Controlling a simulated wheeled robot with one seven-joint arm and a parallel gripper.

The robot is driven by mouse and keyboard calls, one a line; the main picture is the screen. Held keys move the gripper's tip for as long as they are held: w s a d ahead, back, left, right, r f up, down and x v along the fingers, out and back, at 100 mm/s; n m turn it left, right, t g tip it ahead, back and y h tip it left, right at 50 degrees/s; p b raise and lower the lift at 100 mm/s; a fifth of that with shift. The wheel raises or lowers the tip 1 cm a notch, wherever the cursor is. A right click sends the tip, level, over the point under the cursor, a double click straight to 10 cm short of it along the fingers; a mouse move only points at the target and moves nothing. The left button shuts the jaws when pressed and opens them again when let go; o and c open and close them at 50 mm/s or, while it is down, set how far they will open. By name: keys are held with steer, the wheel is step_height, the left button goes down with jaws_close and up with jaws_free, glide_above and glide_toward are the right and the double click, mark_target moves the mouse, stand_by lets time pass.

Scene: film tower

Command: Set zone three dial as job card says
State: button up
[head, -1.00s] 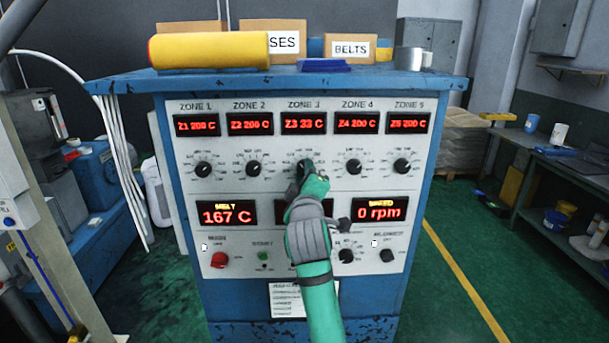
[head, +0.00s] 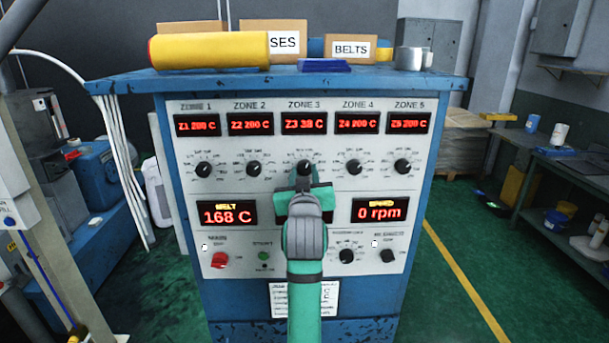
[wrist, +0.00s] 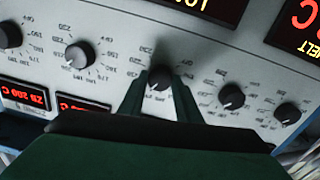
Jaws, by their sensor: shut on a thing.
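The zone three dial is a round black knob in the middle of the panel's upper row; its top (head: 304,166) shows just above my gripper (head: 304,184). In the wrist view, turned upside down, the two fingers of my gripper (wrist: 160,90) stand on either side of the knob (wrist: 160,77) and are shut on it. The zone three display (head: 304,123) reads about 38 C in red. A printed white sheet (head: 321,298) hangs low on the cabinet front, partly behind my arm; its text is too small to read, and I cannot tell if it is the job card.
The zone two knob (head: 254,168) and zone four knob (head: 354,167) sit close on either side. The other zone displays read 200 C. The melt display (head: 227,213) reads 168 C, and the speed display (head: 379,209) 0 rpm.

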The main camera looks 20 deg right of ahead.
steer(key=shift+f+m, duration=0.15)
steer(key=shift+m, duration=1.75)
steer(key=o, duration=1.1)
steer(key=shift+c, duration=0.2)
steer(key=v, duration=1)
steer(key=shift+s+a+r, duration=0.15)
steer(key=shift+s+r, duration=0.05)
steer(key=shift+s, duration=0.2)
